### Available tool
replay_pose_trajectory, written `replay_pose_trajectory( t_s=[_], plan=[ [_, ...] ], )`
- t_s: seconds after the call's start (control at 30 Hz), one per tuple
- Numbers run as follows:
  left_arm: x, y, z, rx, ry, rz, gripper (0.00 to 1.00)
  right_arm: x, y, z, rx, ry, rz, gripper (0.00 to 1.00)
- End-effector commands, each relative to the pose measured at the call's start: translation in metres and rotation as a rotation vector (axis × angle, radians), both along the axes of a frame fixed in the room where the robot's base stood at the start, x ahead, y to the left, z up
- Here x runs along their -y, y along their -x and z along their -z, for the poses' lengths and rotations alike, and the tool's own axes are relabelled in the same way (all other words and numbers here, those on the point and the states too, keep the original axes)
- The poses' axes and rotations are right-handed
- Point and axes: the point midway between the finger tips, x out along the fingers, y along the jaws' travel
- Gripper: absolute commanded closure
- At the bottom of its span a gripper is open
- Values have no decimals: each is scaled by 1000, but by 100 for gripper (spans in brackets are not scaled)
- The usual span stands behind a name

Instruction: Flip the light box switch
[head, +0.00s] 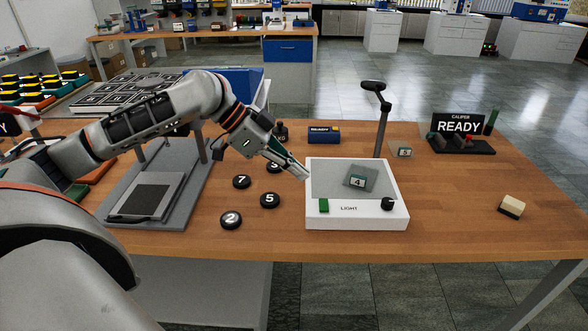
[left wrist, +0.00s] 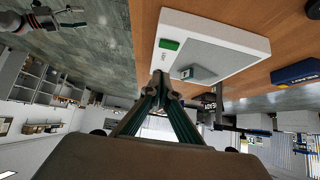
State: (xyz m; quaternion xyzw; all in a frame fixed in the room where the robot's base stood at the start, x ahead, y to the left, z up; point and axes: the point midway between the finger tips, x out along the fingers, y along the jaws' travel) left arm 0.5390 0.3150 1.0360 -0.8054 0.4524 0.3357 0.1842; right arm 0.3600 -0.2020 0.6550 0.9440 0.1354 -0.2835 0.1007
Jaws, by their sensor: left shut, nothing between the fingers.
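The light box (head: 357,212) is a white box with a grey top panel, labelled LIGHT, on the wooden table. Its green switch (head: 323,206) is at the front left, and a black knob (head: 387,204) is at the front right. My left gripper (head: 304,175) is shut and empty, at the box's back left edge. In the left wrist view the shut fingertips (left wrist: 161,76) point toward the box, with the green switch (left wrist: 169,44) beyond them. I cannot tell if they touch the box.
Several black numbered discs (head: 270,200) lie left of the box. A grey press (head: 160,195) stands further left. A black lamp arm (head: 380,120) rises behind the box. A caliper stand (head: 460,145) and a cream block (head: 512,206) are to the right, with free table between.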

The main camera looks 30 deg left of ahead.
Motion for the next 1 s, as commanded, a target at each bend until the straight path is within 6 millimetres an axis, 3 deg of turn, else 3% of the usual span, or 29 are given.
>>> replay_pose_trajectory(
  t_s=[0.3, 0.5, 1.0],
  plan=[
    [40, -23, 45, -1, 4, 3, 100, 0, 0, 5, 2, -1, 0, 42],
    [39, -22, 75, -4, 1, -1, 100, 0, 1, 13, -4, 0, 2, 42],
    [38, -23, 85, 0, 0, 0, 100, 1, 3, 17, -10, 1, 1, 42]
  ],
)
